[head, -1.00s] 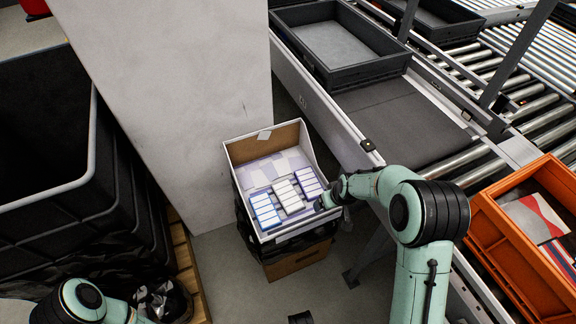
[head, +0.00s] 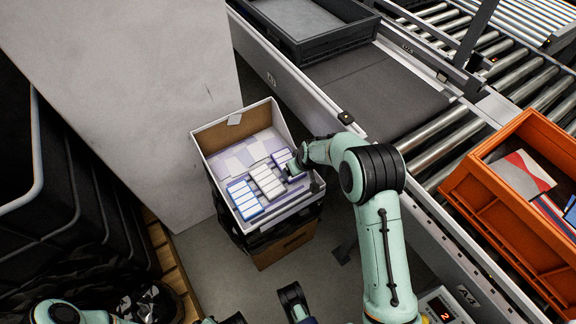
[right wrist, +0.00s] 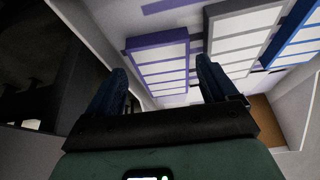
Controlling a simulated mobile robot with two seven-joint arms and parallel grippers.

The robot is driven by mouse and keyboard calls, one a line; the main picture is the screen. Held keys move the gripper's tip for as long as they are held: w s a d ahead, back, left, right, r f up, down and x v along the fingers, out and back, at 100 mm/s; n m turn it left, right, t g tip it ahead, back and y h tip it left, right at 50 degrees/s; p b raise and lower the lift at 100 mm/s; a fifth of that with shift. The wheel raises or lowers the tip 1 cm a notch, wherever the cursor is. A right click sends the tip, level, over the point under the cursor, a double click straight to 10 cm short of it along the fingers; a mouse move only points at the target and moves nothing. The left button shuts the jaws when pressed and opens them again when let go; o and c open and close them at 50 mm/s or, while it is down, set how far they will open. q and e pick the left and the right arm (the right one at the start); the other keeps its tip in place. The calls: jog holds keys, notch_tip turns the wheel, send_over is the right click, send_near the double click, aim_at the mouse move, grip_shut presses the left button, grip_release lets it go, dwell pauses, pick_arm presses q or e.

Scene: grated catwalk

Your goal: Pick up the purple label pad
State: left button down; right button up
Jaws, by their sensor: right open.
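The purple label pad (right wrist: 158,60) has a white face with purple edges and lies in the open cardboard box. In the right wrist view it sits ahead of and between the fingertips of my right gripper (right wrist: 163,85), which is open with nothing held. In the head view the pad (head: 281,157) is at the right of the pads, partly hidden by my right gripper (head: 294,166), which reaches into the box from the right.
Other white pads (head: 266,181) and blue-edged pads (head: 244,198) lie left of the purple one. The box walls (head: 216,134) rise around them. A conveyor rail (head: 305,97) runs along the right, with an orange crate (head: 475,200) beyond. A pale panel (head: 120,80) stands behind.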

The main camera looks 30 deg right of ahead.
jog(key=x, duration=0.3)
jog(key=shift+w+f+b, duration=0.1)
jog(key=shift+f+b, duration=0.2)
jog(key=shift+b, duration=0.05)
pick_arm(q)
jog(key=shift+w+a+f, duration=0.25)
jog(key=shift+w+f, duration=0.05)
jog(key=shift+w, duration=0.15)
jog(key=shift+w+a+f, duration=0.2)
jog(key=shift+w+f, duration=0.1)
jog(key=shift+w, duration=0.15)
pick_arm(e)
jog(key=shift+c, duration=0.3)
jog(key=c, duration=0.7)
jog(key=shift+r, duration=0.1)
jog(key=shift+c, duration=0.2)
jog(key=shift+r, duration=0.1)
pick_arm(q)
jog(key=s+d+r+g+p, duration=0.1)
jog(key=s+d+r+p, duration=0.2)
jog(key=s, duration=0.4)
notch_tip(320, 180, up, 2)
jog(key=shift+d+r+g+h+p, duration=0.2)
jog(key=shift+g+h+p, duration=0.2)
jog(key=shift+p, duration=0.35)
pick_arm(e)
notch_tip(320, 180, up, 20)
